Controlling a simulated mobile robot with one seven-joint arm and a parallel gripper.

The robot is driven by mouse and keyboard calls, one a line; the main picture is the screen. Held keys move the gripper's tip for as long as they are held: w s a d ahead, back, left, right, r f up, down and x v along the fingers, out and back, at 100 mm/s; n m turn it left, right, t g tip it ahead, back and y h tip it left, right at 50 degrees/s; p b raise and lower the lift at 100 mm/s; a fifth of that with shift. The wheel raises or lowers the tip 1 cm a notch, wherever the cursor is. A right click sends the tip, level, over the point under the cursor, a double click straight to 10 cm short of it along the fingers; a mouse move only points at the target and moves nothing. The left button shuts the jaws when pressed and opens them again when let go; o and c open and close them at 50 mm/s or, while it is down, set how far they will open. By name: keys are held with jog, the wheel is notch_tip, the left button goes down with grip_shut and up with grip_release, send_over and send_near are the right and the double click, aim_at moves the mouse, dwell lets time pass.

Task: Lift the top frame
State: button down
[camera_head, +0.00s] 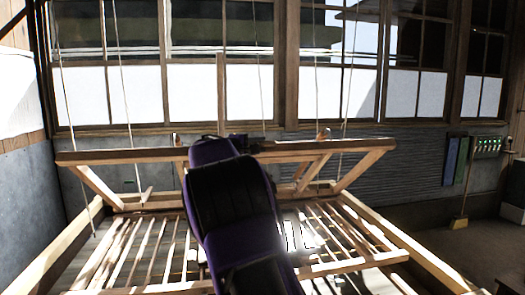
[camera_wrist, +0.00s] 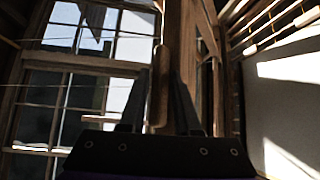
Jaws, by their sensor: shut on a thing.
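The top frame (camera_head: 110,156) is a light wooden frame in the head view. It is tilted, its near bar raised above the slatted lower frame (camera_head: 37,268). My purple and black arm crosses the middle of the bar and hides part of it. My gripper (camera_head: 262,144) is at the bar, mostly hidden by the arm there. In the wrist view my gripper (camera_wrist: 160,88) has its two dark fingers on either side of a slim wooden handle (camera_wrist: 161,75), shut on it. A long wooden beam shows behind the handle.
Several thin cords (camera_head: 124,95) hang around the top frame. Tall windows (camera_head: 195,90) and a grey corrugated wall (camera_head: 395,165) stand behind. Dark floor (camera_head: 470,250) is open at the right.

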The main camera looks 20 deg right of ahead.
jog(key=shift+r, duration=0.1)
dwell(0.3)
jog(key=c, duration=0.8)
grip_release()
jog(key=shift+o, duration=0.2)
jog(key=b+v, duration=0.2)
jog(key=v, duration=1.5)
jog(key=shift+s+b, duration=0.2)
jog(key=shift+b, duration=0.2)
jog(key=shift+a, duration=0.15)
